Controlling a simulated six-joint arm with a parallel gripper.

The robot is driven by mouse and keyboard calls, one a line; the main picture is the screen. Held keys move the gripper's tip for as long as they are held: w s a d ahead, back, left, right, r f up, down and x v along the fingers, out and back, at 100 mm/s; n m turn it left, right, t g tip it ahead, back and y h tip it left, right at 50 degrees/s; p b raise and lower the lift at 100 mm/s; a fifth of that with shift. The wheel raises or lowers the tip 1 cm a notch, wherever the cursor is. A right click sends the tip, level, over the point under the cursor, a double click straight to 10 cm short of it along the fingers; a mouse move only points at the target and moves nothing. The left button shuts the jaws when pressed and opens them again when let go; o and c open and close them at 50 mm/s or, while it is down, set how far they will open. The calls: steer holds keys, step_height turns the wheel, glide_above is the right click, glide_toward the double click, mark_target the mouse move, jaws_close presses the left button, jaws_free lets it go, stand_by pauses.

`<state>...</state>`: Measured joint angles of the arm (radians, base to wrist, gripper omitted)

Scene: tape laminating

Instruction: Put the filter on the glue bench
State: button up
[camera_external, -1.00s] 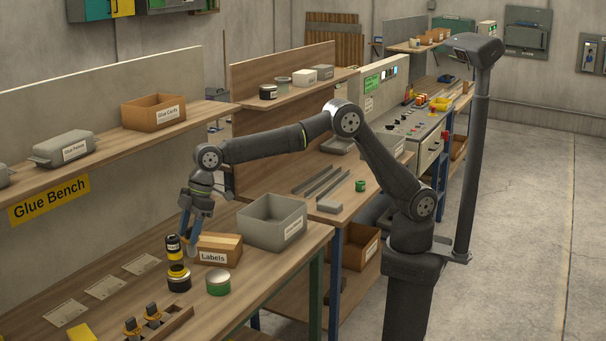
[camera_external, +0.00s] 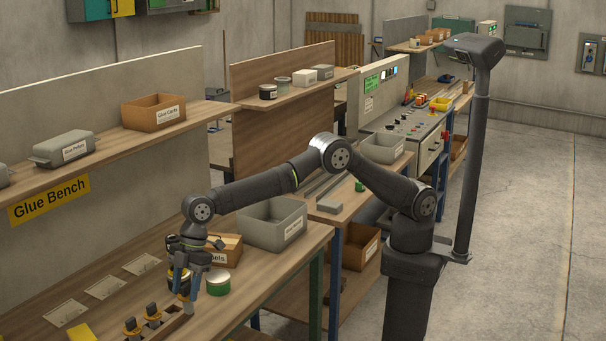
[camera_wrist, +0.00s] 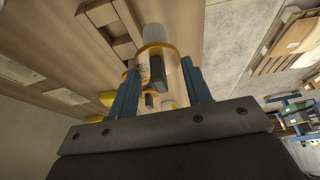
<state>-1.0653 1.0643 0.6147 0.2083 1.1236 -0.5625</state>
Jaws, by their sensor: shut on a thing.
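My gripper (camera_external: 183,290) is low over the right end of a wooden rack (camera_external: 178,325) on the glue bench (camera_external: 245,300). It is shut on what looks like the filter, whose pale body (camera_external: 188,308) shows below the fingers. In the wrist view the filter (camera_wrist: 155,35) has a pale cylinder, a yellow collar and a dark grip between the blue fingers. I cannot tell whether its lower end touches the rack. Two similar pieces with black tops and yellow collars, one of them here (camera_external: 152,313), stand in the rack to the left.
A green tin (camera_external: 218,282) stands close right of my gripper. A yellow-topped jar is partly hidden behind the fingers. The Labels box (camera_external: 228,246) and a grey bin (camera_external: 272,232) stand behind. Flat cards (camera_external: 104,287) lie to the left.

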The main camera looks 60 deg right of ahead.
mark_target(189, 313)
steer(key=shift+s+a+f, duration=0.15)
steer(key=shift+a, duration=0.05)
steer(key=shift+f, duration=1.95)
steer(key=shift+f, duration=0.15)
steer(key=o, duration=1.1)
steer(key=shift+c, duration=0.2)
steer(key=v, duration=1.2)
steer(key=shift+r, duration=0.25)
